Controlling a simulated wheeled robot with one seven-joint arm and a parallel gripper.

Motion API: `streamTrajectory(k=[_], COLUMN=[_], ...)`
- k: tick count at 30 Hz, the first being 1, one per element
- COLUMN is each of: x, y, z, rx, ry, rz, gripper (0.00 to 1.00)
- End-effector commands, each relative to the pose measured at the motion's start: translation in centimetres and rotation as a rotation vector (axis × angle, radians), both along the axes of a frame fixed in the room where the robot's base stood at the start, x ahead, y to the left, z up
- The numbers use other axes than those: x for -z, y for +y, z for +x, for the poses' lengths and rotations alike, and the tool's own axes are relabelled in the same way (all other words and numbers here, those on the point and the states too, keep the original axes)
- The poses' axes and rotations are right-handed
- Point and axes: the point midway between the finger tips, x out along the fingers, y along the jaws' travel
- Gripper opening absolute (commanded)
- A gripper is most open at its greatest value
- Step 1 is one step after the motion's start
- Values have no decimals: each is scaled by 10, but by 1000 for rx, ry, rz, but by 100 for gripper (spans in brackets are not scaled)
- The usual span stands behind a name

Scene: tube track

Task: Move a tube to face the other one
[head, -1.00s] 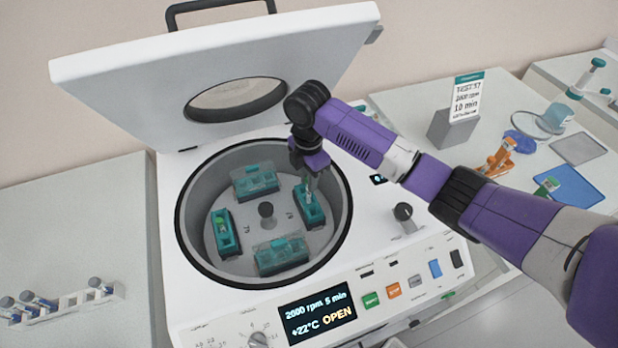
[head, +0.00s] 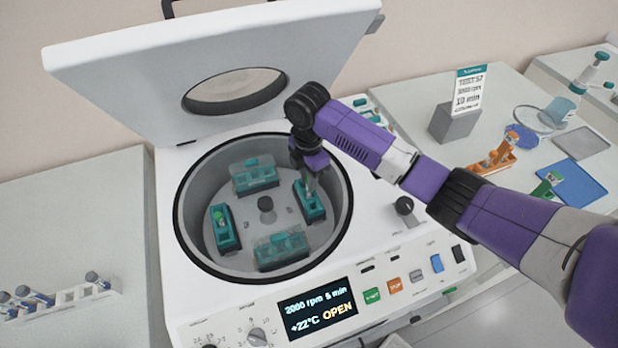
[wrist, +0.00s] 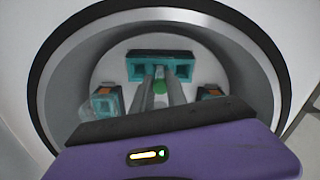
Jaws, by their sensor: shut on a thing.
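The open centrifuge bowl (head: 195,195) holds several teal buckets around a centre hub. The left bucket (head: 229,242) holds an upright tube with a green cap (head: 219,217). My gripper (head: 310,187) points down at the right bucket (head: 317,212), its fingertips at the bucket's top. In the wrist view, my gripper (wrist: 160,88) is shut on a tube whose green cap (wrist: 159,85) shows between the fingers. The tube's body is hidden, so I cannot tell how deep it sits. A teal bucket (wrist: 135,70) with open slots shows behind the fingers.
Back and front buckets (head: 254,174) (head: 281,250) have clear covers. The raised lid (head: 130,90) stands behind the bowl, and the bowl wall surrounds my gripper closely. A white tube rack (head: 75,297) stands at left; an orange rack (head: 494,160) and blue mat (head: 578,185) lie at right.

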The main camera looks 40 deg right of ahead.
Motion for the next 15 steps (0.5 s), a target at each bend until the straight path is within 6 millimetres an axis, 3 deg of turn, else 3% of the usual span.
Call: streamTrajectory(k=[4, 5, 8, 15], x=[0, 0, 0, 0], y=[0, 0, 0, 0], z=[0, 0, 0, 0], rx=[0, 0, 0, 0], ry=[0, 0, 0, 0], rz=[0, 0, 0, 0], gripper=[0, 22, 41, 43])
